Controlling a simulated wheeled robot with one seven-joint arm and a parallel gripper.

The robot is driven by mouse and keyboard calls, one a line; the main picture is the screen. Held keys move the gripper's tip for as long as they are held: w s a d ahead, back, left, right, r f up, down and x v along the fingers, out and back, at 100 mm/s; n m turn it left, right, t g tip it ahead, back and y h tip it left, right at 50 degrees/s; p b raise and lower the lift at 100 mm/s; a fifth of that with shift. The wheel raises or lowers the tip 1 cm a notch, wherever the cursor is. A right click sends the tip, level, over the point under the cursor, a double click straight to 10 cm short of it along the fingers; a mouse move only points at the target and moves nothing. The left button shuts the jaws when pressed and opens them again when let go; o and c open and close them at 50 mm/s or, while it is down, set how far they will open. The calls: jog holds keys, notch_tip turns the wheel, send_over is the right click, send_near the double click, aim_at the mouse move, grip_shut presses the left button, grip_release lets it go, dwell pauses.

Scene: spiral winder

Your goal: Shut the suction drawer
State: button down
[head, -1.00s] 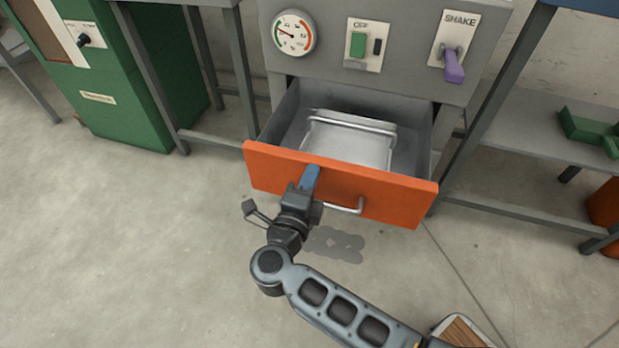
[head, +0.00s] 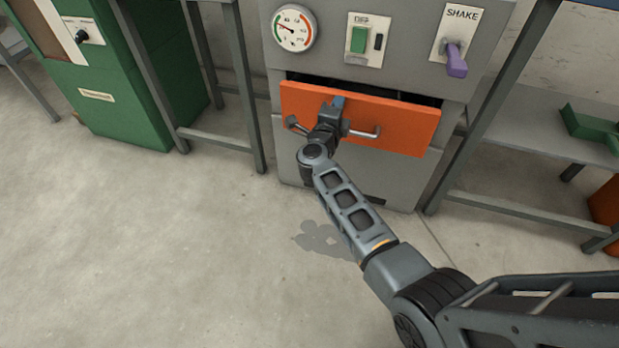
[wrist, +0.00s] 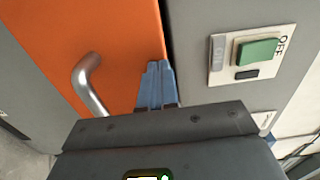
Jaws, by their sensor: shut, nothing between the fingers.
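The suction drawer is the orange-fronted drawer (head: 405,118) below the gauge panel in the head view. It stands slightly out, with a dark gap along its top edge. Its orange front (wrist: 120,40) and metal bar handle (wrist: 88,85) also show in the wrist view. The fingertips look to be against the front; exact contact is hard to tell. The drawer's inside is hidden.
Above the drawer are a round gauge (head: 295,28), a green switch (head: 359,40) and a purple SHAKE lever (head: 456,58). The green switch also shows in the wrist view (wrist: 258,51). Table legs flank the cabinet. The floor in front is clear.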

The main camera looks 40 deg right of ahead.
aim_at(343, 92)
jog(key=b+x, duration=0.1)
jog(key=x, duration=0.3)
jog(key=shift+w+d+r, duration=0.15)
jog(key=shift+w+d, duration=0.05)
jog(key=shift+d, duration=0.1)
jog(key=shift+d, duration=0.15)
jog(key=shift+s, duration=0.1)
